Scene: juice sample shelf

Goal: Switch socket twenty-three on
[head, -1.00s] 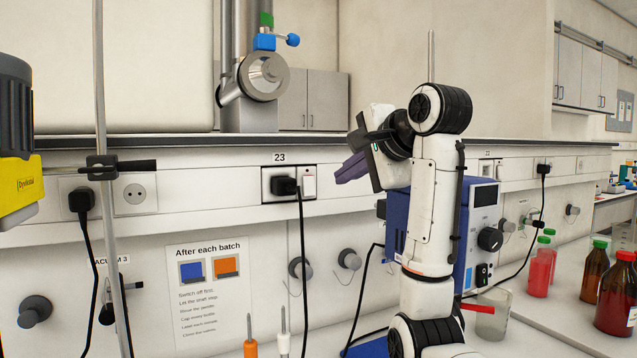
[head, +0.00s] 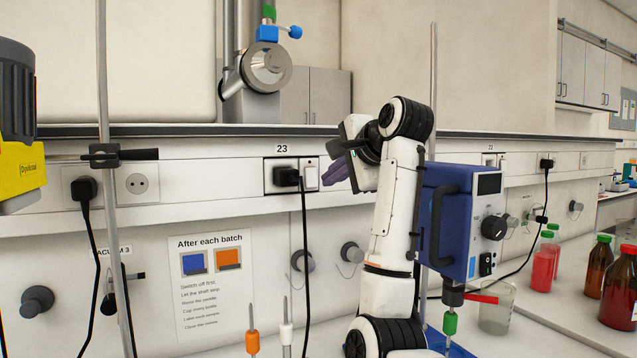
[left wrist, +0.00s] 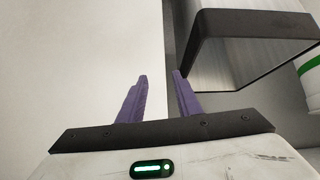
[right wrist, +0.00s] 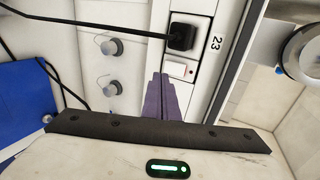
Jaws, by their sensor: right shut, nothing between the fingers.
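Socket twenty-three (head: 282,178) is set in the wall trunking under a "23" label, with a black plug (head: 286,177) in it. Its white rocker switch (head: 311,177) is just right of the plug. My right gripper (head: 331,173) is shut and empty, its purple fingertips close to the switch's right side. In the right wrist view the shut fingers (right wrist: 161,77) point toward the switch (right wrist: 180,68); I cannot tell whether they touch it. My left gripper (left wrist: 160,75) is open and empty in the left wrist view, and is not in the head view.
A blue stirrer unit (head: 460,220) stands right of my right arm. A metal rod (head: 106,180) with a clamp crosses the left side. Another wall socket (head: 136,187) is at left. Bottles (head: 588,270) stand on the bench at right. A black cord hangs below the plug.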

